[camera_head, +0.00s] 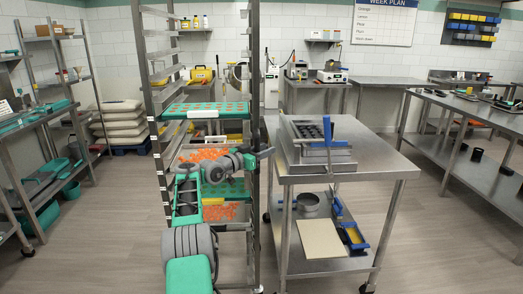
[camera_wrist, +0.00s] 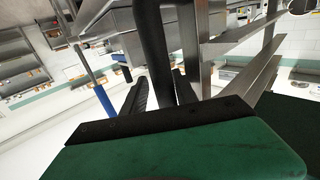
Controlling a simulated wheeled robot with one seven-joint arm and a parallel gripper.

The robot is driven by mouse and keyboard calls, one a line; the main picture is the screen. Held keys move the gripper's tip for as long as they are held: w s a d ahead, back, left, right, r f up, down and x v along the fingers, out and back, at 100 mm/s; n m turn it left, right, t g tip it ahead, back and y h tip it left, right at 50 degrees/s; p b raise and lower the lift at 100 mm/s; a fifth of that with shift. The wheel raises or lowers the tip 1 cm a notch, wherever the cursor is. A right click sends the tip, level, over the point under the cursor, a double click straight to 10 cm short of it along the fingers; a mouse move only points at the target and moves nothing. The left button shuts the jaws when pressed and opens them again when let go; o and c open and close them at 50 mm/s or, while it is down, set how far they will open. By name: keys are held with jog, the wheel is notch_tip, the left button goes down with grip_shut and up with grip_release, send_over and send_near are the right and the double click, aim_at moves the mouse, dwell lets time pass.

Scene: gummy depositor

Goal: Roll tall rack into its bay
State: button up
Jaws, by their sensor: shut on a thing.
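The tall rack (camera_head: 253,60) is a grey metal frame that stands upright in the middle of the head view. It holds green trays (camera_head: 180,110) with orange pieces, and more orange pieces lie on lower shelves. My arm reaches in front of it from below and hides part of its lower front. My gripper (camera_head: 264,153) is at the rack's right front upright, about mid-height, and is shut on it. In the wrist view my gripper (camera_wrist: 160,92) is close to a dark bar and metal rails. The exact grip is partly hidden. I cannot make out a marked bay.
A steel cart (camera_head: 390,170) with a depositor (camera_head: 317,145) stands close to the right of the rack. A long steel table (camera_head: 465,125) is farther right. Shelving (camera_head: 45,110) and stacked sacks (camera_head: 118,120) are at left. Floor (camera_head: 110,220) is open left of the rack.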

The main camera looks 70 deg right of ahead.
jog(key=shift+o, duration=0.4)
jog(key=shift+s, duration=0.4)
jog(key=shift+w, duration=0.2)
jog(key=b+v, duration=0.1)
jog(key=v, duration=0.6)
jog(key=shift+w+a, duration=0.2)
jog(key=shift+a, duration=0.15)
